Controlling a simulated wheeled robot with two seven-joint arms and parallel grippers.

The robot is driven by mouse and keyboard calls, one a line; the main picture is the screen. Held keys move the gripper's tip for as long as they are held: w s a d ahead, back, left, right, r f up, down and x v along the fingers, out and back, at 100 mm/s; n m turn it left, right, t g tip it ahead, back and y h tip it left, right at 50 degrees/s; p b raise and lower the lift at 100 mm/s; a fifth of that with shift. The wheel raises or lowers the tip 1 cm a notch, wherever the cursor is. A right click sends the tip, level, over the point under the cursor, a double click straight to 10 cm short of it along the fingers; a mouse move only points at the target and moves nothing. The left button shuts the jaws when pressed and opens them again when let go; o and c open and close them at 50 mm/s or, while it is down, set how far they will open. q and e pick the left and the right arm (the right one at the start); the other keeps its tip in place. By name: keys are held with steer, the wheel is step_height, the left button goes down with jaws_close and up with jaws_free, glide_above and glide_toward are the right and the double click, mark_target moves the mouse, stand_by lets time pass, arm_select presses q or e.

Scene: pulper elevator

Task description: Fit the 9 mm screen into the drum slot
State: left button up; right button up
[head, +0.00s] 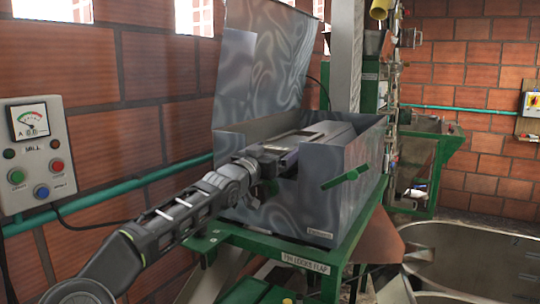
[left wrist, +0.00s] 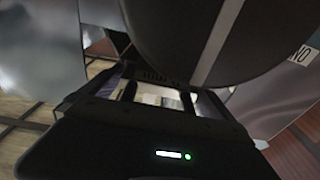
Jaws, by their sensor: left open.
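The grey sheet-metal housing (head: 345,190) has its lid (head: 262,65) raised at the back. A dark grey body (head: 325,135) lies across its open top; I cannot tell whether the drum slot is in it. My left gripper (head: 283,160) is at the housing's left opening, its fingers mostly hidden. In the left wrist view my left gripper (left wrist: 158,95) is open, its fingers apart. A large dark rounded body (left wrist: 180,40) with a lighter strip is just beyond them. I cannot make out the 9 mm screen in either view. My right gripper is out of view.
A green handle (head: 345,178) sticks out of the housing's front, above a green frame (head: 265,243). A control box (head: 37,155) hangs on the brick wall at left. A metal tank (head: 475,262) stands at lower right. A pale post (head: 346,60) rises behind the housing.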

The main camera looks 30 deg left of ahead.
arm_select(q)
steer(key=shift+s+f+b, duration=0.25)
steer(key=shift+s+b, duration=0.3)
steer(key=shift+s, duration=0.95)
steer(key=shift+s+f+b, duration=0.2)
steer(key=shift+s+b, duration=0.3)
steer(key=shift+s, duration=1)
steer(key=shift+s+d, duration=0.15)
steer(key=shift+s, duration=0.7)
steer(key=shift+r, duration=0.1)
steer(key=shift+c, duration=0.6)
